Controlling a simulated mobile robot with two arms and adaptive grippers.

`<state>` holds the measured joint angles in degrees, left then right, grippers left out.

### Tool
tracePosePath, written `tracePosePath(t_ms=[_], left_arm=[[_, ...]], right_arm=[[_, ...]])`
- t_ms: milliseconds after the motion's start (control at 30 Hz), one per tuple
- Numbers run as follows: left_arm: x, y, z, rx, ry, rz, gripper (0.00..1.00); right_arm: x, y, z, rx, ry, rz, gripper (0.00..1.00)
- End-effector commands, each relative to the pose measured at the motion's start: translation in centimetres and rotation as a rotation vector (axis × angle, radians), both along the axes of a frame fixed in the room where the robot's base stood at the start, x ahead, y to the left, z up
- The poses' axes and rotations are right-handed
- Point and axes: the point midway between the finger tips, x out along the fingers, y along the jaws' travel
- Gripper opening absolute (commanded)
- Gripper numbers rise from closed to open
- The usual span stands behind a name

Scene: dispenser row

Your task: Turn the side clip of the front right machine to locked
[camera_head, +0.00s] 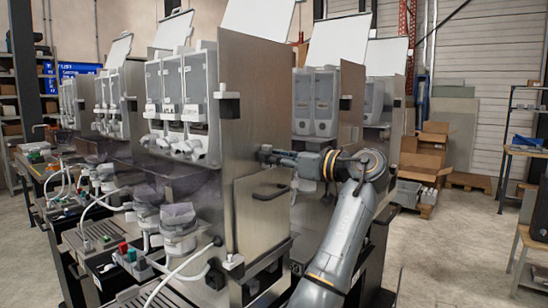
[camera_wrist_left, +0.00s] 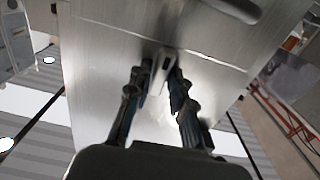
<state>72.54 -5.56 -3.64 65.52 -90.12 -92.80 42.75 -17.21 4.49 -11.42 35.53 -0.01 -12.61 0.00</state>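The front right machine (camera_head: 248,128) is a tall metal dispenser with a brushed side panel facing right. My left gripper (camera_head: 268,155) reaches that side panel from the right, about mid height. In the left wrist view the side clip (camera_wrist_left: 161,68) is a small pale lever on the metal panel (camera_wrist_left: 105,60). It looks slightly tilted from the picture's vertical. The fingers of my left gripper (camera_wrist_left: 160,78) lie on both sides of the clip, close against it, and appear shut on it. In the head view the gripper hides the clip. My right gripper is not in view.
A lower door with a dark handle (camera_head: 271,192) sits just below my gripper. A dark knob (camera_head: 229,105) sticks out higher on the panel's front edge. Another machine (camera_head: 316,100) stands behind my arm.

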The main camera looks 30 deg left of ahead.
Motion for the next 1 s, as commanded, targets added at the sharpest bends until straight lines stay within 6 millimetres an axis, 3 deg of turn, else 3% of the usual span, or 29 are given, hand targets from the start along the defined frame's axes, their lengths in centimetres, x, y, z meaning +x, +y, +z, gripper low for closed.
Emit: tracePosePath(t_ms=[333, 467, 800, 1000], left_arm=[[0.0, -0.1, 0.1, 0.002, 0.001, -0.001, 0.38], [0.0, -1.0, 0.1, 0.002, 0.001, -0.003, 0.38], [-0.5, -7.8, 0.1, 0.002, 0.001, -0.004, 0.38], [-0.8, -10.9, 0.0, 0.002, 0.002, -0.002, 0.38]], right_arm=[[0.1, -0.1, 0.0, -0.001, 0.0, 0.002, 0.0], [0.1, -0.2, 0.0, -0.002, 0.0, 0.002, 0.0], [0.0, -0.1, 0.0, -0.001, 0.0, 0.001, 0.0], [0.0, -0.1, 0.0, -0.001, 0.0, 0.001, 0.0]])
